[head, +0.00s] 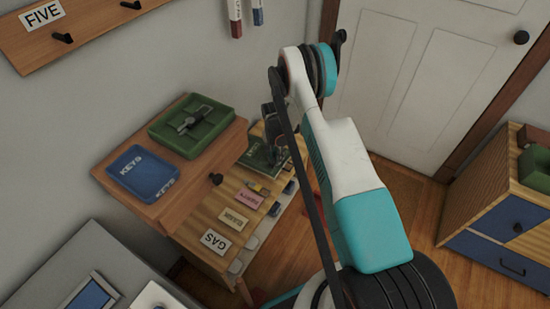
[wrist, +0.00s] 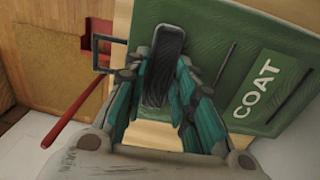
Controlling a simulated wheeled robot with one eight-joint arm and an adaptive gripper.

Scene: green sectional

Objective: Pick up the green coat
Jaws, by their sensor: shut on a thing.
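The green coat is a flat green panel (wrist: 232,28) with a pale "COAT" label (wrist: 257,86) in the wrist view. In the head view its dark green surface (head: 258,160) shows partly behind my arm, on the wooden unit. My gripper (wrist: 166,66) has its teal fingers on either side of a dark grey bar at the panel, shut on it. In the head view my gripper (head: 273,130) is just above the green panel, and its fingertips are hard to make out.
A wooden box with a blue "KEYS" tray (head: 143,172) and a green tray (head: 190,125) stands left of my gripper. A red rod (wrist: 75,125) lies left in the wrist view. A wooden cabinet (head: 500,220) stands right.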

